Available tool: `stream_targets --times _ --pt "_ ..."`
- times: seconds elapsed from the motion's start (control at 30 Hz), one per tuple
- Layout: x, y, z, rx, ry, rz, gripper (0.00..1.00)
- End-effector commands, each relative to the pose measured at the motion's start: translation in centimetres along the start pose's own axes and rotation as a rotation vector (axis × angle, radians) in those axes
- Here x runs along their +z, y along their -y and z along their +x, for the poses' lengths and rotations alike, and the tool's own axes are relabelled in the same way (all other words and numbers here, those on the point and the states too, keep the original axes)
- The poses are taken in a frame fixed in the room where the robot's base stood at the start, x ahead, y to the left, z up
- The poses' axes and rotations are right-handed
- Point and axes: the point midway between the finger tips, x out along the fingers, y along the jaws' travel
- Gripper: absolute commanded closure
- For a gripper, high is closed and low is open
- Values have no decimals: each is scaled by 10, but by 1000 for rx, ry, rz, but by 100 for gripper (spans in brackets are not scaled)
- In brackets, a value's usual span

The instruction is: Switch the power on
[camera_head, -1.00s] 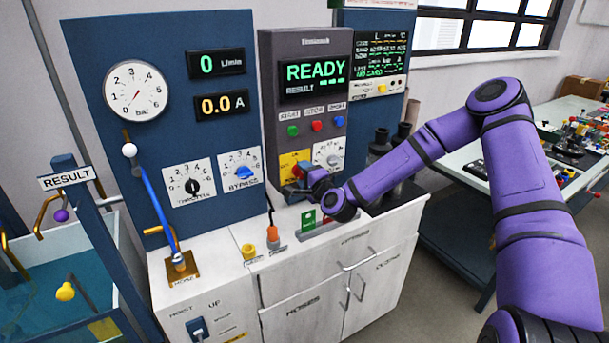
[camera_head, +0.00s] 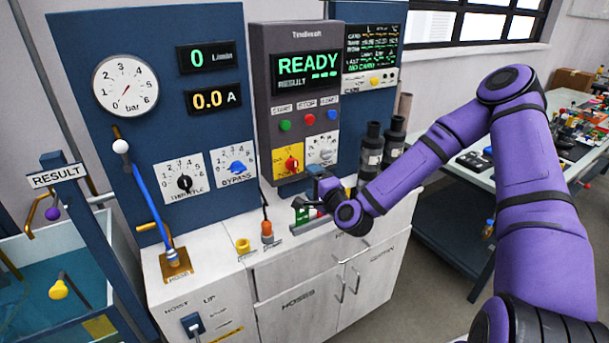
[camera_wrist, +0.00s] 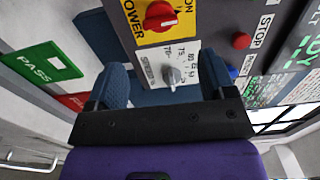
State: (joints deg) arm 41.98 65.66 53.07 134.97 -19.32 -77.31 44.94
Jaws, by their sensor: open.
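The power switch is a red knob (camera_head: 291,163) on a yellow plate, low on the grey tester panel (camera_head: 262,90). In the wrist view the red knob (camera_wrist: 160,16) shows at the top, with "POWER" and "ON" lettering beside it. I cannot tell for sure which mark it points at. My gripper (camera_head: 312,190) is below and to the right of the knob, apart from it. In the wrist view its two fingers (camera_wrist: 163,85) are spread with nothing between them; a grey speed knob (camera_wrist: 172,76) shows beyond the gap. The screen (camera_head: 308,68) reads READY.
Green, red and blue buttons (camera_head: 309,119) sit above the knobs. Green PASS and red tags (camera_wrist: 45,62) stand in a holder near my gripper. Black cylinders (camera_head: 372,148) stand at the right. Yellow and orange fittings (camera_head: 267,232) are on the cabinet top.

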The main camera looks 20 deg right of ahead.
Motion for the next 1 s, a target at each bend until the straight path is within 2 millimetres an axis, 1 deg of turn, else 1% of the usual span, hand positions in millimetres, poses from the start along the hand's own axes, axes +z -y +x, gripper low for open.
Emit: stream_targets --times 0.03,0.1,0.23,0.77,0.87,1.0 --pt "0 0 -7 0 0 0 23" --pt "0 0 -14 1 1 0 23" --pt "0 0 -21 0 0 0 23" --pt "1 0 -22 5 7 -10 23" --pt "6 1 -22 30 39 -58 23" --pt "15 2 -23 111 123 -200 23"
